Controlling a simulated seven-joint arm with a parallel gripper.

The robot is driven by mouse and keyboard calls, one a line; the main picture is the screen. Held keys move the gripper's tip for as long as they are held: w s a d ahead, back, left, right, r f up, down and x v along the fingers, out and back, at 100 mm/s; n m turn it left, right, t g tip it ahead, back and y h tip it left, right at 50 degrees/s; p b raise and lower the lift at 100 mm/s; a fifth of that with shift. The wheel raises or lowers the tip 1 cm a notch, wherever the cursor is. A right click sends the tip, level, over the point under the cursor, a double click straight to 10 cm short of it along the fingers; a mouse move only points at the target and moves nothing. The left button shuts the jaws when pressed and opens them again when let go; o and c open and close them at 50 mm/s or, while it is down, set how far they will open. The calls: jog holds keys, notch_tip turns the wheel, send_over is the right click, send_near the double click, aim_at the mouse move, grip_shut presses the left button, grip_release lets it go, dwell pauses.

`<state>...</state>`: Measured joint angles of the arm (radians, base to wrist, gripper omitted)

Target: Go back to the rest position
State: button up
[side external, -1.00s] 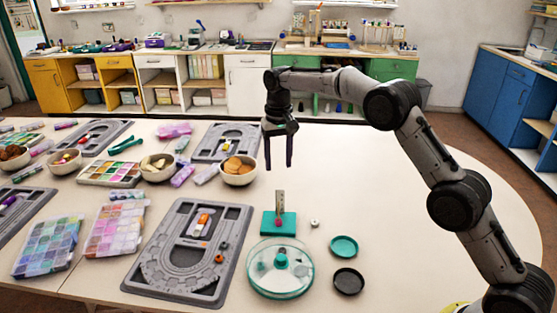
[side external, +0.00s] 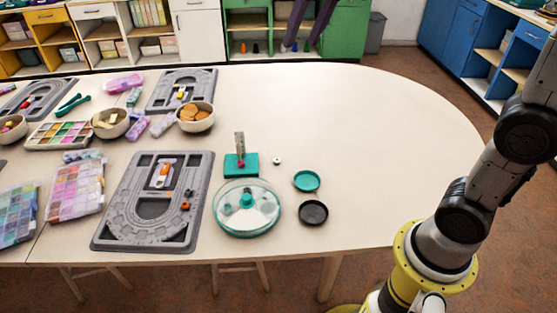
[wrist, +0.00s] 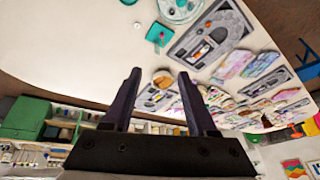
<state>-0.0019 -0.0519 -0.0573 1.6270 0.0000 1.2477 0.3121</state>
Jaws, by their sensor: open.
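My gripper (wrist: 159,73) shows in the wrist view with its two dark fingers well apart and nothing between them. In the side external view only its dark purple fingers (side external: 304,38) show at the top edge, raised well above the table (side external: 400,140). The rest of my gripper and the upper arm are out of that picture. It touches nothing that I can see.
A grey bead board (side external: 200,215), a teal block with an upright piece (side external: 241,165), a clear round dish (side external: 246,222), a teal lid (side external: 306,181) and a black lid (side external: 313,212) stand on the table. The table's right part is clear.

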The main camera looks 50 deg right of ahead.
jog(key=s+f+n, duration=0.1)
jog(key=s+f, duration=0.6)
jog(key=s, duration=0.3)
jog(key=s+f+n+t, duration=0.1)
jog(key=s+f+n, duration=0.1)
jog(key=s+f, duration=0.5)
jog(key=s, duration=0.3)
jog(key=shift+s+n, duration=0.2)
jog(key=shift+n, duration=0.1)
jog(key=shift+r, duration=0.1)
